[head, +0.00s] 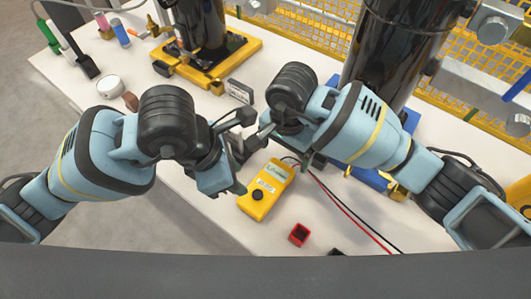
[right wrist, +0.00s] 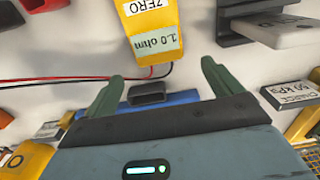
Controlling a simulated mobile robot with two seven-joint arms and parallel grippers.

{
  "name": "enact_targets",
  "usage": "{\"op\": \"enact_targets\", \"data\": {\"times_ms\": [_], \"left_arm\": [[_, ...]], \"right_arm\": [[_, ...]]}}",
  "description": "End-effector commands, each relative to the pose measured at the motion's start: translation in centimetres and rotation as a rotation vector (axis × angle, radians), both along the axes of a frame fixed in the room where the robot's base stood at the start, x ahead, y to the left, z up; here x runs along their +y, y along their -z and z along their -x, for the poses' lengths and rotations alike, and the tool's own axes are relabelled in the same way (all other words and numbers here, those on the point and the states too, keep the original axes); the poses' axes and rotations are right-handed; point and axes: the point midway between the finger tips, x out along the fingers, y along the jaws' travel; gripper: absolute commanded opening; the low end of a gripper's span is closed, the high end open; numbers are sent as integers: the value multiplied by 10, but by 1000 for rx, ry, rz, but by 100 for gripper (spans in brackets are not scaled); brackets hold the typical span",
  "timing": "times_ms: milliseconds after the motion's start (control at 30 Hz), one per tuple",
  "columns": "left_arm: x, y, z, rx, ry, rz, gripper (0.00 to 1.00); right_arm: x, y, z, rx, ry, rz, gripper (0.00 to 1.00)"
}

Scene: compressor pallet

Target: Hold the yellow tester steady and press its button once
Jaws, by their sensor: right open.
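The yellow tester (head: 270,183) lies on the white table in front of me, with a round dark button (head: 257,195) and a pale label. The right wrist view shows one end of the tester (right wrist: 150,12), with "ZERO" and "1.0 ohm" labels upside down. My left gripper (head: 238,182) is just left of the tester, low beside it; whether it touches, and how its jaws stand, is unclear. My right gripper (head: 292,152) is beyond the tester's far end.
Red and black leads (head: 343,207) run from the tester toward the right. A small red box (head: 299,234) lies near the front edge. A yellow pallet (head: 245,47) with a dark cylinder stands at the back, and a large black cylinder (head: 385,55) stands behind my right arm.

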Motion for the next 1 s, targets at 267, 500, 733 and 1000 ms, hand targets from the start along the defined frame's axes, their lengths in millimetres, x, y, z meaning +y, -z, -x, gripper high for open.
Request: {"op": "enact_targets", "data": {"times_ms": [267, 500, 733, 1000], "left_arm": [[0, 0, 0, 2, 1, 2, 36], [0, 0, 0, 1, 1, 2, 36], [0, 0, 0, 1, 1, 2, 36], [-1, 0, 0, 1, 1, 2, 36]], "right_arm": [[0, 41, 1, 4, 0, 0, 91], [0, 59, 1, 1, -1, 0, 91], [0, 62, 0, 0, 0, 1, 91], [0, 61, 0, -1, -1, 1, 67]]}}
